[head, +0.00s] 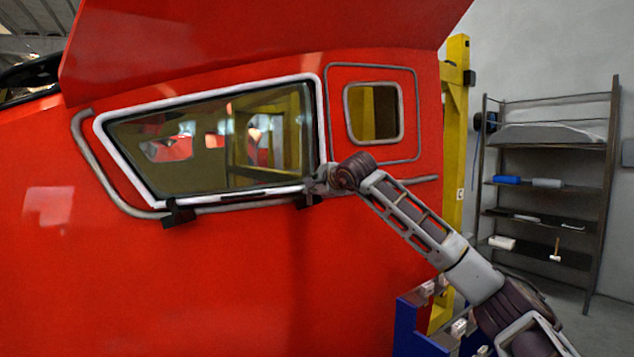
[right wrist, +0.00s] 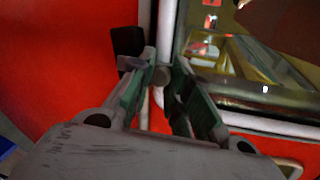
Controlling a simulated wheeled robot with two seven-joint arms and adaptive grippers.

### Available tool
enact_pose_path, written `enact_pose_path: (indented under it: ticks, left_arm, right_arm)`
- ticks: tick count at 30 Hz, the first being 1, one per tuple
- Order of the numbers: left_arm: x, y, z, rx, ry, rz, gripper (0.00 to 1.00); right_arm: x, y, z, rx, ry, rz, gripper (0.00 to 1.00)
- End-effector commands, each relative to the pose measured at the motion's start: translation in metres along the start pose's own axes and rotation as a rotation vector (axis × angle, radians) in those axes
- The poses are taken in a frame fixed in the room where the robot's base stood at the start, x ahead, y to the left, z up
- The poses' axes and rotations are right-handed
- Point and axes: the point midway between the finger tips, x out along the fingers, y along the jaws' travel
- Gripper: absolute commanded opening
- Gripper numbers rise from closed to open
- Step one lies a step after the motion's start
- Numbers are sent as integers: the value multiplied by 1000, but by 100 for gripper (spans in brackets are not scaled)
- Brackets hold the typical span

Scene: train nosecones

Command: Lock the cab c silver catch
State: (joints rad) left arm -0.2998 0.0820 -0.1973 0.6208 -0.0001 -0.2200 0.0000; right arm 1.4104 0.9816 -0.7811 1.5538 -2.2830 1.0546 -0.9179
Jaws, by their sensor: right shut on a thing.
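The red cab nosecone (head: 250,260) has a large window (head: 215,145) with a pale frame. A dark catch block (head: 307,200) sits at the window's lower right corner, and in the right wrist view a dark block (right wrist: 127,42) stands beside the pale frame. My right gripper (head: 318,184) is at that corner. In the right wrist view its green-lined fingers (right wrist: 164,66) are shut around a small round grey piece, the silver catch (right wrist: 162,77). The fingers partly hide it, and I cannot tell whether it is locked. My left gripper is not in view.
Another dark block (head: 179,215) is at the window's lower left. A small window (head: 374,112) lies right of the large one. A yellow post (head: 455,130), a blue stand (head: 408,325) and a dark shelf (head: 548,148) are to the right.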

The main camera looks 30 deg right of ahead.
Motion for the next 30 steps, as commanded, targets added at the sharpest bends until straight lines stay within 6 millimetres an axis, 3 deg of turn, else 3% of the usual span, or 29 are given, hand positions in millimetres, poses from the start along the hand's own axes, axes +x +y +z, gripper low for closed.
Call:
enact_pose_path:
  ticks: [12,27,28,30]
  left_arm:
    - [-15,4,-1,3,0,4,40]
    - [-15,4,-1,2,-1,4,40]
    - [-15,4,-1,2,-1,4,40]
    - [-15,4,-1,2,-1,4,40]
  right_arm:
    - [2,3,12,-216,40,32,0]
    - [3,5,13,-243,45,37,0]
    - [3,5,13,-243,45,37,20]
    - [3,5,13,-243,45,37,29]
